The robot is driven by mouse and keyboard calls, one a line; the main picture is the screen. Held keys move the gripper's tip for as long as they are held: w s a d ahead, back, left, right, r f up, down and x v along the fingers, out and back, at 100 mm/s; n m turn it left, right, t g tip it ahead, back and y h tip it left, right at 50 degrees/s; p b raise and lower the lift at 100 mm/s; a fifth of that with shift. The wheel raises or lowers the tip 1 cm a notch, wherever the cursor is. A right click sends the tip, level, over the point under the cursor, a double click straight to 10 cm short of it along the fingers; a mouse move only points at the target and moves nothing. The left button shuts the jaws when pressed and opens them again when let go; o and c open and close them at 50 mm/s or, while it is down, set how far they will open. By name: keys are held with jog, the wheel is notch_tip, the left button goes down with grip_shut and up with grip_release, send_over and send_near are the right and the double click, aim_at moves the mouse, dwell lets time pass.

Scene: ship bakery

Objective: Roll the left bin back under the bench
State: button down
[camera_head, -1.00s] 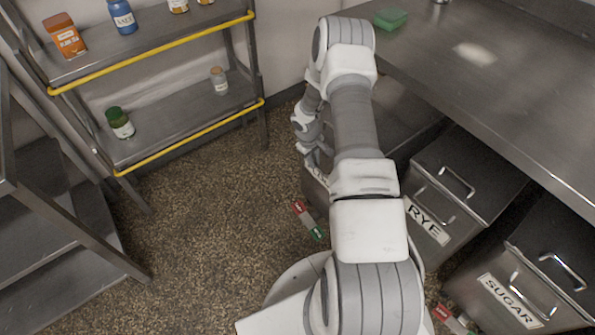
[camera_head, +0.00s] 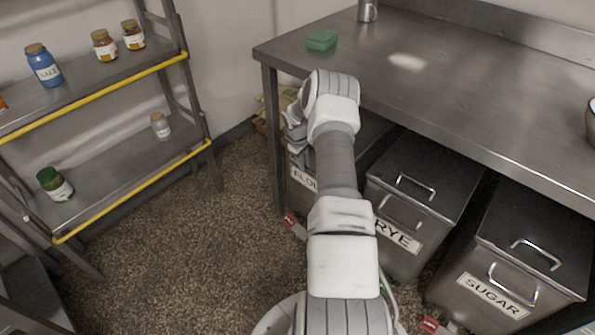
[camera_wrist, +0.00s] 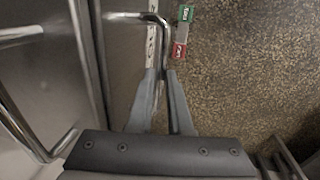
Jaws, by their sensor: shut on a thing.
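The left bin (camera_head: 304,177) is a grey metal bin with a white label reading "FLO", the rest hidden by my arm. It is at the left end of the steel bench (camera_head: 440,105), beside the bench leg. In the wrist view its lid and front edge (camera_wrist: 125,60) are on the left, with a bent metal handle (camera_wrist: 163,35). My gripper (camera_wrist: 163,73) is shut on that handle. A red and green floor marker (camera_wrist: 181,48) lies just beside the bin's front.
The rye bin (camera_head: 415,210) and sugar bin (camera_head: 510,265) are to the right, partly under the bench. A shelf rack (camera_head: 110,170) with jars stands at the left. Speckled floor (camera_head: 190,240) between rack and bins is clear. A green block (camera_head: 322,40) lies on the bench.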

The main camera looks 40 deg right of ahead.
jog(key=shift+w+d, duration=0.1)
jog(key=shift+d, duration=0.55)
jog(key=shift+d+r, duration=0.1)
jog(key=c, duration=0.8)
grip_release()
jog(key=shift+c, duration=0.2)
jog(key=a+r+p, duration=0.3)
jog(key=r+p, duration=0.1)
jog(key=r, duration=1.3)
jog(key=shift+s+a, duration=0.15)
jog(key=shift+s, duration=0.2)
